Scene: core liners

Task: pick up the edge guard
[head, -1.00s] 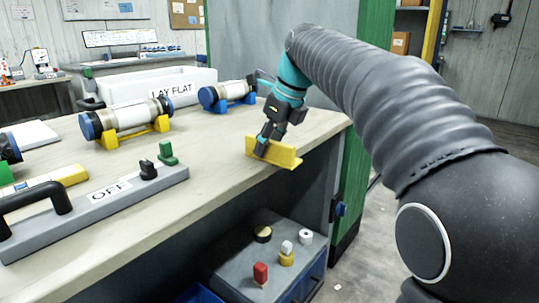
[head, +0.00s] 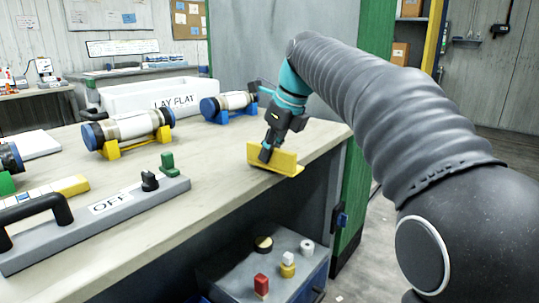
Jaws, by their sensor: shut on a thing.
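The edge guard (head: 286,162) is a yellow angled piece at the front right edge of the workbench. One flange stands up and the other part reaches out over the bench edge. My gripper (head: 266,154) comes down on it from above and is shut on its upright flange, near the left end. The dark fingers hide a small part of the guard. I cannot tell whether the guard is clear of the bench top or still touches it.
A grey panel (head: 110,220) marked OFF lies along the bench front. Core tubes (head: 130,126) rest on yellow and blue cradles behind. A white LAY FLAT tray (head: 130,94) stands at the back. Below the bench edge, a grey cabinet top (head: 240,270) carries small coloured items.

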